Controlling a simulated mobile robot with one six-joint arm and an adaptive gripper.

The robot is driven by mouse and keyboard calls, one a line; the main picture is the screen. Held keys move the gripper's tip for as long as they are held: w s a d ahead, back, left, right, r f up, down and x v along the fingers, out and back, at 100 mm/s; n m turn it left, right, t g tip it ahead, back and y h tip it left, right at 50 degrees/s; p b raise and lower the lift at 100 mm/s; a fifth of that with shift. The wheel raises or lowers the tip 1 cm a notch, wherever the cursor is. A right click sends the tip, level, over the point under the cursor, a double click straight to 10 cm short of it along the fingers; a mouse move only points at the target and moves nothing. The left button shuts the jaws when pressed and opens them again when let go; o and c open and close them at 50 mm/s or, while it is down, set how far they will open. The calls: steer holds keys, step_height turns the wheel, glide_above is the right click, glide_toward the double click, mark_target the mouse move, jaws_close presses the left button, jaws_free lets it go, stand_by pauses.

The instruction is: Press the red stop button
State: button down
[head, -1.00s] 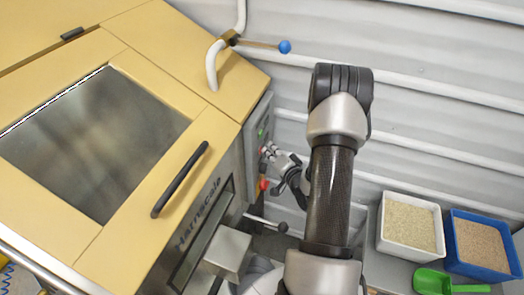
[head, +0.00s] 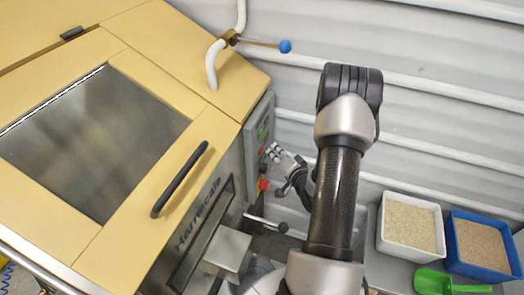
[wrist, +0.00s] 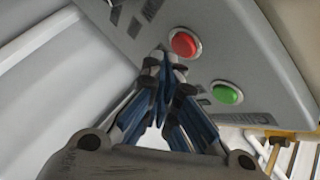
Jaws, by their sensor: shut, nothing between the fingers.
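The red button (wrist: 185,43) is round with a pale rim on the grey control panel (head: 257,135). In the wrist view it is just above and right of my gripper's fingertips (wrist: 165,62). The green button (wrist: 227,93) is lower right of it. In the head view, my gripper (head: 271,152) is in front of the panel's right side, with a small gap seeming to show between fingertips and panel. The fingers are together and empty. The red button cannot be made out clearly in the head view.
A red knob (head: 263,184) sits lower on the machine's side, with a black-tipped lever (head: 268,223) below. A blue-knobbed lever (head: 285,46) is above. A white bin (head: 441,246), a blue bin (head: 451,262) and a green scoop (head: 432,282) are at right.

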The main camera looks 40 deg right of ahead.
steer(key=s, duration=0.1)
steer(key=s+d, duration=0.1)
steer(key=s, duration=0.1)
steer(key=s+d, duration=0.1)
steer(key=shift+s+d, duration=0.15)
steer(key=shift+s, duration=0.05)
stand_by(0.3)
stand_by(0.8)
